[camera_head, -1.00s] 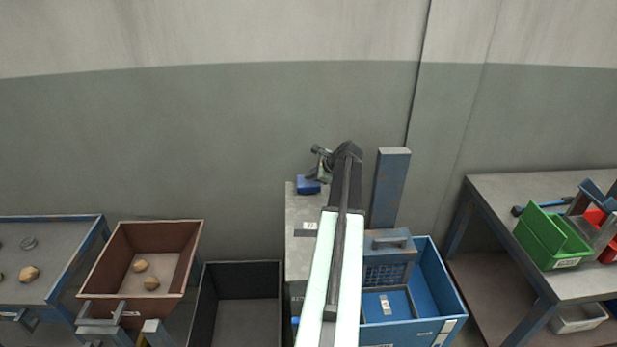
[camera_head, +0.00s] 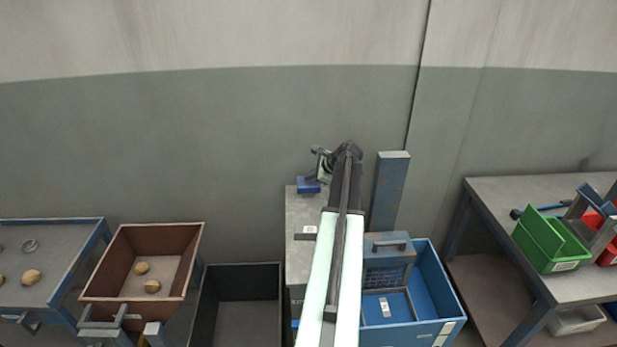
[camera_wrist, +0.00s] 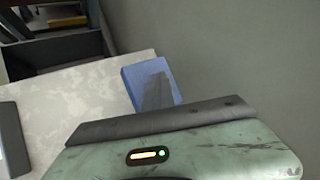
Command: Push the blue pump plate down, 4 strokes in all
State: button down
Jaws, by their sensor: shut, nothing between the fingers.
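The blue pump plate (camera_head: 308,187) is a small blue block at the far end of the grey bench top, near the wall. In the wrist view the plate (camera_wrist: 133,80) lies at the bench edge, partly covered by dark grey fingers. My gripper (camera_head: 323,172) is at the far end of my arm, just above and right of the plate in the head view. In the wrist view my gripper (camera_wrist: 158,93) is shut and empty, its fingers overlapping the plate. I cannot tell whether they touch it. The gripper body hides what lies below.
A blue-grey post (camera_head: 389,190) stands right of my arm. A blue bin (camera_head: 440,290) is right of the bench (camera_head: 302,215). A black bin (camera_head: 240,272) and a brown bin (camera_head: 190,240) are to the left. A table (camera_head: 490,190) with a green bin (camera_head: 550,240) is at right.

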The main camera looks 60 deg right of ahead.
jog(key=shift+r+p, duration=0.9)
jog(key=shift+r, duration=0.2)
notch_tip(320, 180, up, 5)
jog(key=p, duration=0.5)
dwell(1.9)
notch_tip(320, 180, up, 4)
jog(key=p, duration=0.4)
send_over(310, 182)
jog(key=shift+f, duration=0.1)
jog(key=shift+f, duration=0.1)
notch_tip(310, 182, down, 9)
jog(key=b, duration=0.9)
jog(key=shift+r, duration=0.2)
dwell(1.0)
